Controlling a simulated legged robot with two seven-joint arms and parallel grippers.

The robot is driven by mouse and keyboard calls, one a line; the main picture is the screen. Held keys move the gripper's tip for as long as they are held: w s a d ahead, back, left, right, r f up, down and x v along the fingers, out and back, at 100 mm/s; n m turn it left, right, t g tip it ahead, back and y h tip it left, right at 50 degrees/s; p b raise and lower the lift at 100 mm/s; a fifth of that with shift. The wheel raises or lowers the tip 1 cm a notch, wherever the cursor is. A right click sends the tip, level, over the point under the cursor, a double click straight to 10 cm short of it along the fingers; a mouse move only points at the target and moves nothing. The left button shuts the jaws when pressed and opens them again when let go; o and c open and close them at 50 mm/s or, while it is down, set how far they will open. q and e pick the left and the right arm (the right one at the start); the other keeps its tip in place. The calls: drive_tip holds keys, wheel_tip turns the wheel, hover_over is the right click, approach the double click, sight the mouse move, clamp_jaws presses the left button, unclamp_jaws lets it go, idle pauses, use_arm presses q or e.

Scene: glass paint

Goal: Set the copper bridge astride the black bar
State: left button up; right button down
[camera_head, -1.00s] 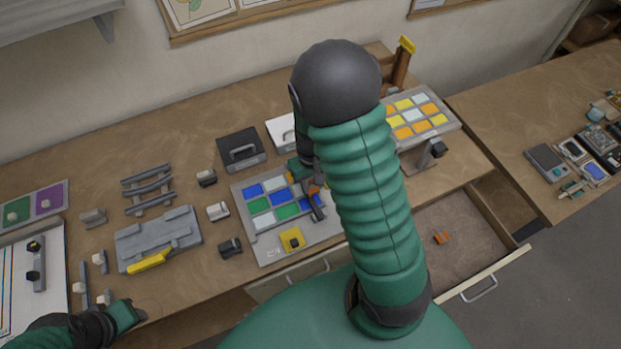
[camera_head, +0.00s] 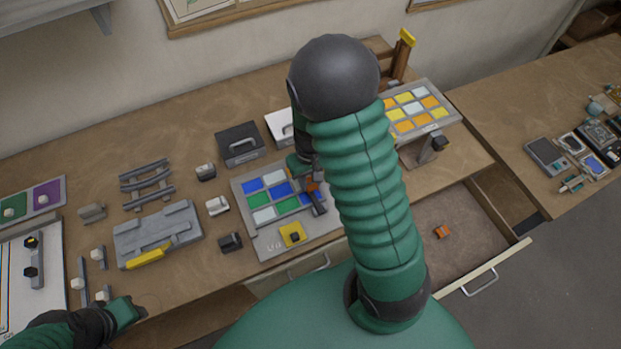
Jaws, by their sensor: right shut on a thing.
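My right gripper (camera_head: 312,180) is over the grey tray (camera_head: 262,244) of coloured tiles, partly hidden by my own arm. It is shut on a small orange-brown piece, which I take for the copper bridge (camera_head: 313,187). A dark narrow bar (camera_head: 319,206), probably the black bar, shows just below the piece, slanting over the tiles. I cannot tell whether the two touch or whether the bridge sits astride it. My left gripper (camera_head: 138,314) is at the lower left by the bench edge, away from these; its jaws are too small to read.
A yellow block (camera_head: 292,234) sits at the tray's front. A grey fixture (camera_head: 158,234) and a rack (camera_head: 147,184) stand to the left. Black (camera_head: 240,144) and white (camera_head: 280,127) boxes stand behind. An open drawer (camera_head: 465,215) at right holds a small orange piece (camera_head: 441,232).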

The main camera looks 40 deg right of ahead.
drive_tip(key=shift+a, duration=0.15)
drive_tip(key=shift+f, duration=0.1)
drive_tip(key=shift+d+f+b, duration=0.25)
drive_tip(key=shift+f+b, duration=0.1)
drive_tip(key=shift+b, duration=0.05)
drive_tip(key=shift+f, duration=0.1)
drive_tip(key=shift+a+f, duration=0.1)
drive_tip(key=shift+f, duration=0.15)
idle(1.0)
drive_tip(key=shift+f+b, duration=0.15)
drive_tip(key=shift+b, duration=0.15)
drive_tip(key=shift+f+b, duration=0.7)
drive_tip(key=shift+f, duration=0.15)
drive_tip(key=c, duration=1)
unclamp_jaws()
drive_tip(key=shift+r, duration=0.1)
